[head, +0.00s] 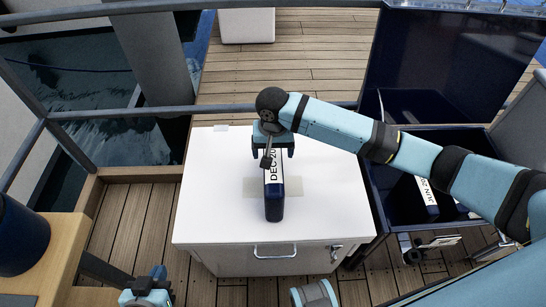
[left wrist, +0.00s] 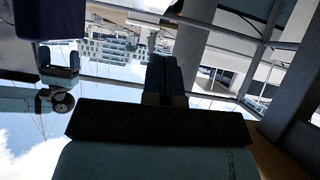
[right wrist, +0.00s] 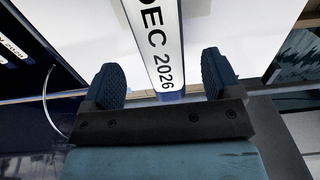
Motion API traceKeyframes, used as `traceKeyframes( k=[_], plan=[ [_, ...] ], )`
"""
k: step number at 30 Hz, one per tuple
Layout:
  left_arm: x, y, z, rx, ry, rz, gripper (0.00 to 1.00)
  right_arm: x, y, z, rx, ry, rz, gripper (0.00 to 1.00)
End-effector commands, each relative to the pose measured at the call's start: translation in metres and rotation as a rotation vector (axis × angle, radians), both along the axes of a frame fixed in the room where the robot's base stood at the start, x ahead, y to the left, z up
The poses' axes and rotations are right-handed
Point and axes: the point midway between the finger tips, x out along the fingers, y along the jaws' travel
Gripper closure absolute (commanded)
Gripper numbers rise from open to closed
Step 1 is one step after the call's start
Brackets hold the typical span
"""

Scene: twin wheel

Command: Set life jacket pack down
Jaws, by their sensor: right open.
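A dark blue life jacket pack (head: 274,208) with a white "DEC 20.." label appears to rest on the white cabinet top (head: 215,190), over a beige patch. My right gripper (head: 272,152) is above the pack's far end. In the right wrist view, its open fingers (right wrist: 162,78) stand on either side of the pack (right wrist: 158,40), with gaps on both sides; its label reads "DEC 2026". My left gripper (head: 148,285) is low at the bottom left of the head view, away from the pack. In the left wrist view, its fingers (left wrist: 165,80) are together with nothing visible between them.
An open dark blue locker (head: 400,205) at the right holds another pack (head: 428,195) labelled "JUN 20..". A railing (head: 120,113) runs behind the cabinet. A wooden counter (head: 50,240) with a dark blue cylinder (head: 20,235) is at the left. The cabinet top around the pack is clear.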

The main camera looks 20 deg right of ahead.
Motion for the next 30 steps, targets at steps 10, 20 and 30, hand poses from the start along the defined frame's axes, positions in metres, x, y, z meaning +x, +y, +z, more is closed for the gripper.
traceKeyframes(
  k=[10, 20, 30],
  plan=[
    [-0.002, 0.001, -0.001, -0.004, 0.024, 0.007, 1.00, 0.000, 0.000, 0.056, 0.000, 0.000, -0.001, 0.16],
    [-0.001, 0.001, 0.001, -0.006, 0.022, 0.009, 1.00, 0.000, 0.000, 0.061, -0.001, 0.000, 0.000, 0.16],
    [0.000, 0.001, 0.002, -0.005, 0.019, 0.009, 1.00, 0.000, 0.000, 0.060, -0.001, 0.000, 0.000, 0.16]
  ],
)
